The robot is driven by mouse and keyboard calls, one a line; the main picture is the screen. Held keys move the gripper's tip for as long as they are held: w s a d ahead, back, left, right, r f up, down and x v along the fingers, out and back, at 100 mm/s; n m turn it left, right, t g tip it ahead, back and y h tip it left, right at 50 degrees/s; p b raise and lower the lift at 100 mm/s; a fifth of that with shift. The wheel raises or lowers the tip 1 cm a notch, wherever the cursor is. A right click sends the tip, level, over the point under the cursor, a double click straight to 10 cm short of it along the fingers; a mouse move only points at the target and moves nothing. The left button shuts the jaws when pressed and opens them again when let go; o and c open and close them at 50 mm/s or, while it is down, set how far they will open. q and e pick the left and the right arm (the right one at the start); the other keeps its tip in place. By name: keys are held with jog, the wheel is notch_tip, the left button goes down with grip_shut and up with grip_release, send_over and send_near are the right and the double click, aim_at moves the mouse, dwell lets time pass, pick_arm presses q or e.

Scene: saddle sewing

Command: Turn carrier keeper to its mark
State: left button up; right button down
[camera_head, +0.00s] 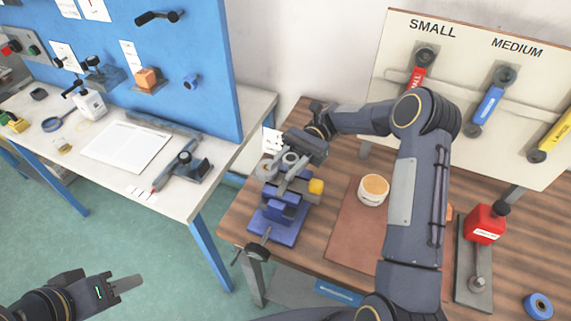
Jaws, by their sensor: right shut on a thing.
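A blue vise (275,220) stands at the left end of the wooden bench and bears a grey metal assembly (290,180) with a yellow part (316,186) at its right. My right gripper (284,165) reaches in from the right and is at the top of this assembly, shut on a small part there. The gripper hides most of that part, so I cannot make out the carrier keeper or its mark clearly. My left gripper (128,282) is low at the left, over the green floor, away from both benches. Its fingers show as one wedge, and nothing is in it.
A round tin (373,190) sits on a brown mat (345,238). A red can (485,224) stands further right. A panel with coloured wrenches (487,104) rises behind the bench. A white table (212,194) with a blue pegboard (190,45) is at the left.

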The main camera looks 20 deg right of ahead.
jog(key=c, duration=0.9)
grip_release()
jog(key=shift+c, duration=0.2)
jog(key=shift+r, duration=0.15)
jog(key=shift+r+b, duration=0.3)
jog(key=r, duration=0.1)
jog(key=r+b, duration=0.1)
jog(key=r, duration=0.1)
jog(key=shift+s+a, duration=0.1)
jog(key=shift+s, duration=0.25)
jog(key=s+a+r+b, duration=0.2)
jog(key=s+a+r, duration=0.2)
jog(key=s+r, duration=0.5)
jog(key=s, duration=0.3)
jog(key=shift+s, duration=0.4)
jog(key=shift+r, duration=0.1)
